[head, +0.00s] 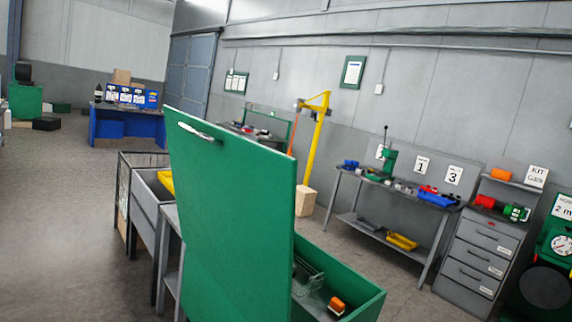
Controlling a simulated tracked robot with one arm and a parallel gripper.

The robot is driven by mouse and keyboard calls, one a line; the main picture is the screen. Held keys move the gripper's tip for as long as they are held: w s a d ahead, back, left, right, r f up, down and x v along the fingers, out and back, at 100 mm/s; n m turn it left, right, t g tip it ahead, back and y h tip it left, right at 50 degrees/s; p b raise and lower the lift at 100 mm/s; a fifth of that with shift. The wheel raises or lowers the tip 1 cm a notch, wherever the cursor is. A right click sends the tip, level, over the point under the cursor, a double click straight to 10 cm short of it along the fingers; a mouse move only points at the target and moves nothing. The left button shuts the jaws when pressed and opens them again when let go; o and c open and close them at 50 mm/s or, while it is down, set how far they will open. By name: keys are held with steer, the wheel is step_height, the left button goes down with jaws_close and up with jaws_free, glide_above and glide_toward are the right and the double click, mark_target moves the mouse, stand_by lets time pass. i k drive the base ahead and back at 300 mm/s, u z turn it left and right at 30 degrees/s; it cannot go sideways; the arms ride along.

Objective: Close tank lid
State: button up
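The tank lid (231,215) is a large flat green panel standing open and nearly upright in the middle of the head view. A small metal handle (196,131) sits near its top left edge. The green tank (362,303) is behind and to the right of the lid, open at the top. Inside it are a wire basket (308,276) and a small orange object (336,305). The lid hides the left part of the tank. My gripper does not show in the view.
Grey metal tables with a yellow bin (166,182) stand directly left of the lid. A workbench (392,195) and a grey drawer cabinet (480,255) line the wall at right. A yellow crane (316,140) stands behind. Floor at the left (55,220) is clear.

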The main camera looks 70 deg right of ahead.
mark_target(235, 194)
steer(key=z, duration=1.3)
steer(key=i, duration=1.05)
steer(key=u, duration=0.4)
steer(key=k, duration=1.45)
steer(key=z, duration=0.15)
steer(key=i, duration=0.1)
steer(key=z, duration=0.3)
